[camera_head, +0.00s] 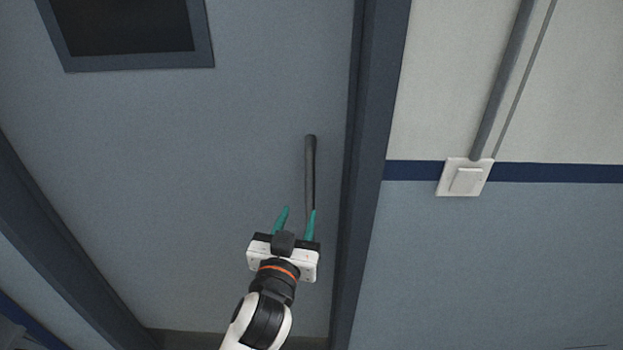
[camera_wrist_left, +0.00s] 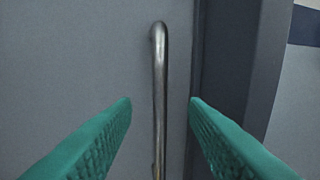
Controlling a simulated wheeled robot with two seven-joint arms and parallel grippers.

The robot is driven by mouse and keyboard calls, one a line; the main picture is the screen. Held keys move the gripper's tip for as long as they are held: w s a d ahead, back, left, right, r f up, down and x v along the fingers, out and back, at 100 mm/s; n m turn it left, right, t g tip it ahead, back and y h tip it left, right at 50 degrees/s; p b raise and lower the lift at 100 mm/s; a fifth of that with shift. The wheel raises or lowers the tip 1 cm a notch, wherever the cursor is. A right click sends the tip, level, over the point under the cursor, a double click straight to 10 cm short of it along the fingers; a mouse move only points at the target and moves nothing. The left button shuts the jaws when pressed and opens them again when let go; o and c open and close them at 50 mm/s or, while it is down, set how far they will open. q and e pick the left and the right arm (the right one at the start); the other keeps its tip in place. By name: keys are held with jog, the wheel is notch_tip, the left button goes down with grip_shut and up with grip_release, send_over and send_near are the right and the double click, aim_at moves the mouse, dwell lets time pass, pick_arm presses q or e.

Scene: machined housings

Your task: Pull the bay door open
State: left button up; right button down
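The bay door (camera_head: 220,140) is a grey-blue panel that looks closed in its frame. Its handle (camera_head: 310,165) is a vertical metal bar near the door's right edge. My left gripper (camera_head: 297,215) is at the lower part of the handle, with its green fingers open. In the left wrist view the handle (camera_wrist_left: 160,90) stands upright between the two spread fingers (camera_wrist_left: 160,102), with gaps on both sides. The handle's lower end is hidden by the gripper in the head view. My right gripper is not in view.
A dark door frame post (camera_head: 368,160) runs close to the right of the handle. A light switch (camera_head: 465,178) with a conduit above it is on the wall further right. A dark window (camera_head: 125,25) is high in the door.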

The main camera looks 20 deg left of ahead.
aim_at(308, 188)
pick_arm(q)
jog(key=w, duration=0.3)
jog(key=w+p, duration=0.1)
jog(key=w, duration=0.2)
jog(key=w+p, duration=0.1)
jog(key=w, duration=0.2)
jog(key=shift+w+a, duration=0.3)
jog(key=shift+a, duration=0.1)
jog(key=shift+w+p, duration=0.3)
jog(key=shift+w, duration=0.35)
jog(key=shift+f, duration=0.1)
jog(key=shift+c, duration=0.6)
grip_shut()
